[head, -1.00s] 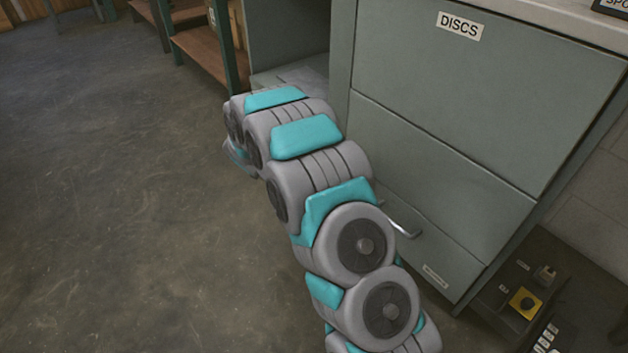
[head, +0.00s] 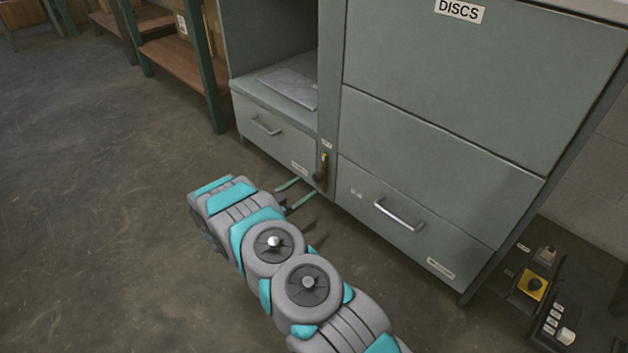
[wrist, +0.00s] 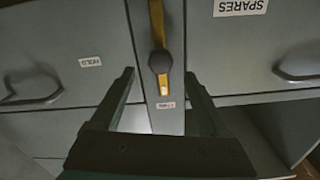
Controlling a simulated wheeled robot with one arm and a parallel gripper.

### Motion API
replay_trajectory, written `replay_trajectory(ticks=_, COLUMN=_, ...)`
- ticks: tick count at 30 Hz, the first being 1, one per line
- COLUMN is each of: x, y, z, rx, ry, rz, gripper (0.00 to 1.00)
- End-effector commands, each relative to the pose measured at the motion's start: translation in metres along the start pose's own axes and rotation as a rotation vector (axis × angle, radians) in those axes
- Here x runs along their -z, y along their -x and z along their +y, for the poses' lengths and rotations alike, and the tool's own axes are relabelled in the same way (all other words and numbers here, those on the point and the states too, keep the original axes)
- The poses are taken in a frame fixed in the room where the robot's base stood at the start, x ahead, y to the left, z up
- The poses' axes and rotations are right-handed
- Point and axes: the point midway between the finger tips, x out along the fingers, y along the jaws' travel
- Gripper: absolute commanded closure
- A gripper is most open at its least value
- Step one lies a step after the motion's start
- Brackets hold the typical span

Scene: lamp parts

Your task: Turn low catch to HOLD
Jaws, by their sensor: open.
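The low catch is a brass-yellow bar with a dark round knob on the narrow post between two low drawers. It shows in the head view (head: 324,160) and in the wrist view (wrist: 157,25). In both views the bar runs roughly along the post. A small HOLD label (wrist: 90,61) sits on the drawer front left of the catch in the wrist view, upside down there. My gripper (head: 307,188) is open and empty, just in front of the catch. In the wrist view its fingers (wrist: 161,77) stand either side of the knob, with no clear contact.
The SPARES label (wrist: 240,7) and a drawer handle (wrist: 300,72) are right of the catch in the wrist view. Another drawer handle (head: 399,215) juts out at right in the head view. A black control box (head: 535,285) stands at far right. Floor at left is clear.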

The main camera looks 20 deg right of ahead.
Motion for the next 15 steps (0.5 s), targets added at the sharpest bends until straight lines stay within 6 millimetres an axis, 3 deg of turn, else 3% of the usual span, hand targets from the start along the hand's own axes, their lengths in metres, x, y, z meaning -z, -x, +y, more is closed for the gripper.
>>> replay_trajectory(ticks=9, x=0.0, y=-0.048, z=0.001, rx=-0.001, ry=0.0, rz=0.0, gripper=0.21)
replay_trajectory(ticks=15, x=0.0, y=-0.065, z=0.0, rx=0.0, ry=0.0, rz=-0.001, gripper=0.21)
